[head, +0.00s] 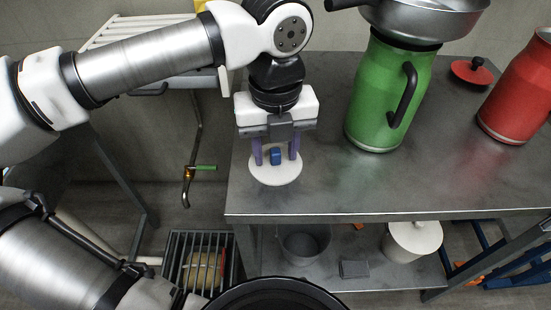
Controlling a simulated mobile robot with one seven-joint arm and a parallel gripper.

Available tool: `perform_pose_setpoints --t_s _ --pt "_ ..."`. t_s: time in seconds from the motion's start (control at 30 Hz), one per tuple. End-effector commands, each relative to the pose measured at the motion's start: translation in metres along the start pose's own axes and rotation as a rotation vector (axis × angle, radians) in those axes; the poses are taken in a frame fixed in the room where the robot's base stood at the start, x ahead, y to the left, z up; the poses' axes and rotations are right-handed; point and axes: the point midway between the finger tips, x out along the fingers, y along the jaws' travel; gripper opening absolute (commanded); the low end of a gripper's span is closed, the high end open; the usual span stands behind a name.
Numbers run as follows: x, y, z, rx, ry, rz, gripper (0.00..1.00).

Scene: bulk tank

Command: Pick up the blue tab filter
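The blue tab filter is a white round disc (275,174) with a small blue tab (276,156) standing up from it. It lies near the left front part of the grey metal table (320,190). My gripper (275,158) points down over the disc. Its two purple fingers are spread, one on each side of the blue tab, with a gap visible between tab and fingers. Whether the fingertips touch the disc I cannot tell.
A green can (378,95) with a black handle and a metal bowl (428,17) on top stands right of my gripper. A red can (520,95) and a red lid (472,71) are farther right. The table front is clear. A bucket (304,246) sits on the lower shelf.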

Motion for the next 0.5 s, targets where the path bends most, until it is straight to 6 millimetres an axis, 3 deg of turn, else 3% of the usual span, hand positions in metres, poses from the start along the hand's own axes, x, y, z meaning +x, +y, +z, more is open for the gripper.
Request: perform_pose_setpoints --t_s 0.07,0.3,0.5 --pt "-0.0002 0.0 0.0001 0.0 0.0 0.0 0.31" --pt "-0.0004 0.0 0.0001 0.0 0.0 0.0 0.0" --pt "-0.0004 0.0 0.0001 0.0 0.0 0.0 0.0"
